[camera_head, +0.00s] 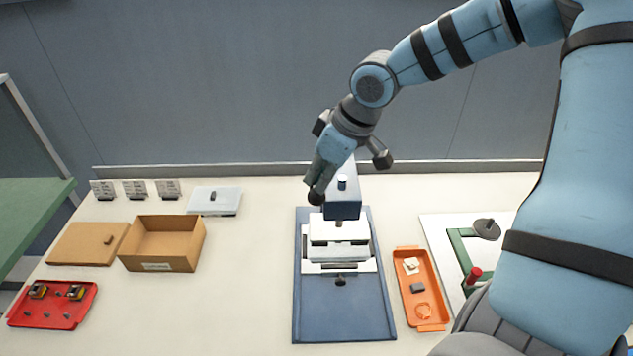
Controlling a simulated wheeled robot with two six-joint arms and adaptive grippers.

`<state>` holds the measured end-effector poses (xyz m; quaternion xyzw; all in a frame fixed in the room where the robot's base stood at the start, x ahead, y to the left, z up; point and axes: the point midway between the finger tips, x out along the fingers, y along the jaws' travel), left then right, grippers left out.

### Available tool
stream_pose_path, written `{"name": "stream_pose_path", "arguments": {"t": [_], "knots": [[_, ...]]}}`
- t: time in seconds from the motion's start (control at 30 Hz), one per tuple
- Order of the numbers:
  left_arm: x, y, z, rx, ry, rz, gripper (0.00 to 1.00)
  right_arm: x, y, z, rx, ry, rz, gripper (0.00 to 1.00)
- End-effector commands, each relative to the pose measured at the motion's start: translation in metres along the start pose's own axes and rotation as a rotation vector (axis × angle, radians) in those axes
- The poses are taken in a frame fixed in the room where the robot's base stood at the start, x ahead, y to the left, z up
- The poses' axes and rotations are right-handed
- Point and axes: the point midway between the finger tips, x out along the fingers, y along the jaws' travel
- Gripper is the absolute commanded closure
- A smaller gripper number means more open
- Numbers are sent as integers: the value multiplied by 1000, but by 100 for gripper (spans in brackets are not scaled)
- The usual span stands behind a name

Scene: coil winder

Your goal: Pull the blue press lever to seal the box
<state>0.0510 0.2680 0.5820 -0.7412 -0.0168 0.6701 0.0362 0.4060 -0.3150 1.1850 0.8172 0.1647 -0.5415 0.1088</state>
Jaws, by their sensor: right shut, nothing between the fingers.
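The blue press (343,302) stands on the table in the middle of the view, with a blue upright column (343,207) at its back. A pale box (338,252) sits in the press on a white plate. My right gripper (316,196) is shut and empty, pointing down at the upper left of the column, close to it. I cannot tell whether it touches the press. The blue press lever is not clearly made out; the gripper and wrist hide part of the press top. My left gripper is not in view.
An orange tray (435,318) with small parts lies right of the press, beside a green-framed fixture (459,246). At left are an open cardboard box (190,245), its flat lid (80,245), a red tray (50,317) and a grey lidded box (226,202). The table's front left-middle is clear.

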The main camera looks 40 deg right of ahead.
Motion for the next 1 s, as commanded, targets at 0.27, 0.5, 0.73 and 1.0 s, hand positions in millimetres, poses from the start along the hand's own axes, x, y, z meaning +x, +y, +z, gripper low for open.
{"name": "stream_pose_path", "arguments": {"t": [0.27,0.5,0.73,1.0], "knots": [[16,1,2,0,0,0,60,13,-7,10,-1,1,-1,100],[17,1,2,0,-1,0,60,13,-9,11,0,1,0,100],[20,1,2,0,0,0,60,16,-10,13,-1,1,0,100],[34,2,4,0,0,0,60,29,-16,22,0,1,0,100]]}}
